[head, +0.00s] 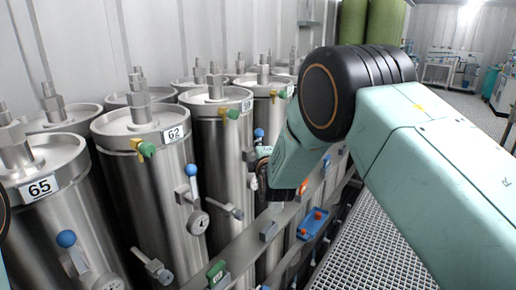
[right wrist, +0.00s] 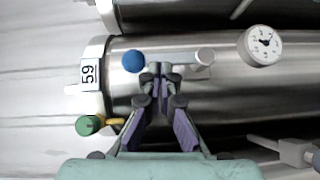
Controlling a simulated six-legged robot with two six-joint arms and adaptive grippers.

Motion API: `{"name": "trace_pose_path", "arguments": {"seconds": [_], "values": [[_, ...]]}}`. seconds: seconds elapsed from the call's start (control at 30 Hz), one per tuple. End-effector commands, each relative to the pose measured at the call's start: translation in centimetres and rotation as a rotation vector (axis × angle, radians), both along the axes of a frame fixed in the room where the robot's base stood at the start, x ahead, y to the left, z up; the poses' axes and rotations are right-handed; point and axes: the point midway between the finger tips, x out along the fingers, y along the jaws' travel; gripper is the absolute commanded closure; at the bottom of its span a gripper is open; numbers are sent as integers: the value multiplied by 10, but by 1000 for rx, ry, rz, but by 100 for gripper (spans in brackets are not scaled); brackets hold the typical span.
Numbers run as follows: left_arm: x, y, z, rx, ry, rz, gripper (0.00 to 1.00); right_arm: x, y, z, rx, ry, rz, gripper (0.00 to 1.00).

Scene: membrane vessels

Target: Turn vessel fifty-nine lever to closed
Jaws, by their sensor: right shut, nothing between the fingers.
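Vessel fifty-nine (right wrist: 220,85) is a steel cylinder lying sideways in the right wrist view, with its label "59" (right wrist: 89,73) at the left. Its lever has a blue ball knob (right wrist: 133,61) on the vessel's top-end side and a pale pivot (right wrist: 205,57) to the right. In the head view the right gripper (head: 260,175) is partly hidden by my own arm. My left gripper is out of view.
Vessels "65" (head: 40,187) and "62" (head: 174,133) stand at the left, each with a blue-knobbed lever. Fifty-nine's gauge (right wrist: 263,43) and green-yellow valve (right wrist: 90,125) are close to the gripper. A rail runs before the vessels; the grating floor (head: 385,250) is open.

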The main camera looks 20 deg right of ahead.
Motion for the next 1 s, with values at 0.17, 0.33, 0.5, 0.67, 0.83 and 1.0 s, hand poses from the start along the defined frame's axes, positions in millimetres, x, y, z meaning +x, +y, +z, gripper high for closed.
{"name": "trace_pose_path", "arguments": {"seconds": [0.17,0.33,0.5,0.67,0.83,1.0], "values": [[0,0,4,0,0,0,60,1,-2,3,25,18,0,100],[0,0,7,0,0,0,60,3,-3,4,54,40,0,100],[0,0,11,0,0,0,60,4,-6,6,85,64,-1,100],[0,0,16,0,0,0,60,6,-7,8,122,90,-1,100],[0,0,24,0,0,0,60,9,-9,11,190,144,-1,100],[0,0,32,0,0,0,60,14,-9,12,279,214,-1,100]]}}
